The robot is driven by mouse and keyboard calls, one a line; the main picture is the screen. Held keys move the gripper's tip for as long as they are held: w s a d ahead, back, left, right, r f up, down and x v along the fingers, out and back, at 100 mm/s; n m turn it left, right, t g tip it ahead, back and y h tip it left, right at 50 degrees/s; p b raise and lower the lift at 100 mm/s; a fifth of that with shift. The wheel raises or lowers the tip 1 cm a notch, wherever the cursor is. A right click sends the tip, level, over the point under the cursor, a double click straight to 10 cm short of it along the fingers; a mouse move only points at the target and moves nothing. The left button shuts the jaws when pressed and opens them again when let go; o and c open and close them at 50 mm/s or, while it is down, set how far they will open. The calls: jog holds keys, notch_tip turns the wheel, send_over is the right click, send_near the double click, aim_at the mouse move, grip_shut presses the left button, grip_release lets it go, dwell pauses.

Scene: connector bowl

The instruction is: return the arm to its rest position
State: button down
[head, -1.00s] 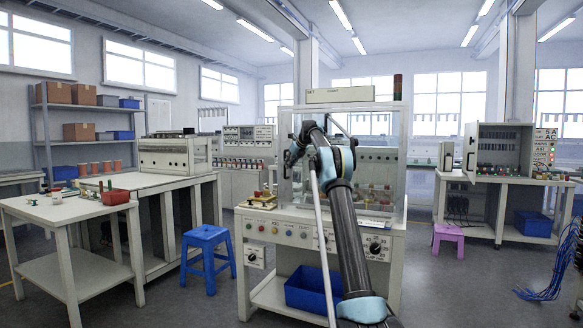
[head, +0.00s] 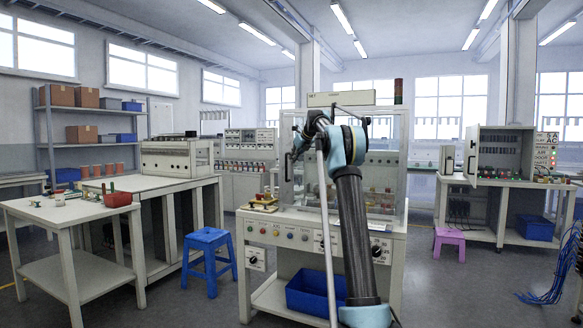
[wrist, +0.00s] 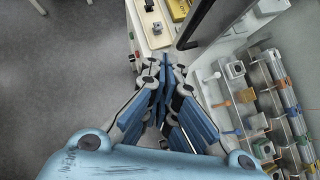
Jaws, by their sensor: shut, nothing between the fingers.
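My gripper (wrist: 163,72) shows in the wrist view with its blue and grey fingers drawn together and nothing between them. It points down over the front left edge of the test bench (wrist: 150,30). In the head view my arm rises in front of the test bench (head: 300,219) and bends at a blue joint near the glass enclosure.
The enclosure's door frame (wrist: 212,22) stands close to the right of my gripper, with several connectors inside. A blue stool (head: 208,238) stands left of the bench, and a table (head: 50,210) with a red bowl (head: 118,199) beyond it. Grey floor is clear at the wrist view's left.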

jog(key=s+d+f+n+g+h, duration=0.1)
jog(key=s+f+n, duration=0.3)
jog(key=s, duration=0.9)
jog(key=s+d+f+n+g+h, duration=0.15)
jog(key=s+n, duration=0.45)
jog(key=s, duration=0.8)
jog(key=s+d+f+n, duration=0.2)
jog(key=s+n, duration=0.3)
jog(key=s, duration=0.8)
jog(key=s+d+f+n+g+h, duration=0.1)
jog(key=s+f+n, duration=0.6)
jog(key=s+f, duration=0.8)
jog(key=s+d+f+n+g+h, duration=0.1)
jog(key=s+d+f+n, duration=0.3)
jog(key=s+f, duration=1.2)
jog(key=s+n, duration=0.3)
jog(key=s, duration=0.3)
jog(key=shift+f, duration=0.15)
jog(key=shift+g+h, duration=0.25)
jog(key=shift+w+f, duration=0.2)
jog(key=shift+w, duration=0.25)
